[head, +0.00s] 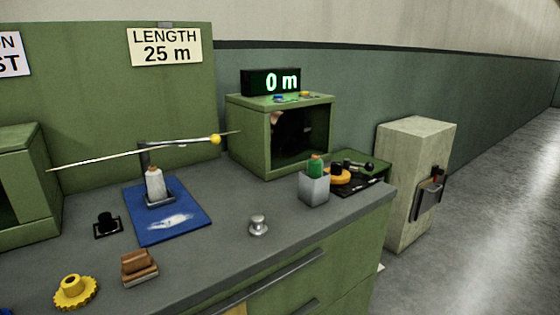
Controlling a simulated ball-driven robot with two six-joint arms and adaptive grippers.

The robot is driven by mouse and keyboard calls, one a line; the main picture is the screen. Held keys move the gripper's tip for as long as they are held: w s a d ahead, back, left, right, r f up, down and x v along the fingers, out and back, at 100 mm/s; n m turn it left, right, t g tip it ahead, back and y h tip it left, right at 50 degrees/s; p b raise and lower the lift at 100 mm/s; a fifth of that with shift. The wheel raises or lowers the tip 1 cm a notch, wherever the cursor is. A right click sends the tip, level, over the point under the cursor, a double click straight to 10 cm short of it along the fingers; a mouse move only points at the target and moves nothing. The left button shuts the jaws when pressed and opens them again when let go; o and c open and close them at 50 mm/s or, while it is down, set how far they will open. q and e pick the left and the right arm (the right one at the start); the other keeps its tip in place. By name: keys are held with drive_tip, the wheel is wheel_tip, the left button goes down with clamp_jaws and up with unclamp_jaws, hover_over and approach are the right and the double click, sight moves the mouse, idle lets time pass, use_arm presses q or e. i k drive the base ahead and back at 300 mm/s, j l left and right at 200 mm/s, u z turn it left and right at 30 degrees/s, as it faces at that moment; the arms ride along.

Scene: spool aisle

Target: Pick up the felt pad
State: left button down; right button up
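No item is plainly marked as the felt pad. A small brown block on a paler, layered base (139,268) sits near the front left of the grey workbench and may be the felt pad. A flat blue mat (182,235) lies behind it to the right, with a white spool on a stand and a whitish patch on it. I cannot tell for certain which is the felt pad. Neither of my grippers shows in the head view.
A yellow gear (76,291) lies left of the brown block, a small black piece (107,225) behind it. A metal knob (259,226) and a grey cup (314,189) stand to the right. A thin rod (110,159) reaches over the mat. Green boxes stand behind.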

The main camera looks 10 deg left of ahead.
sight(138, 266)
drive_tip(key=j+u, duration=0.1)
drive_tip(key=u, duration=0.6)
drive_tip(key=i+j+u, duration=0.1)
drive_tip(key=u, duration=0.3)
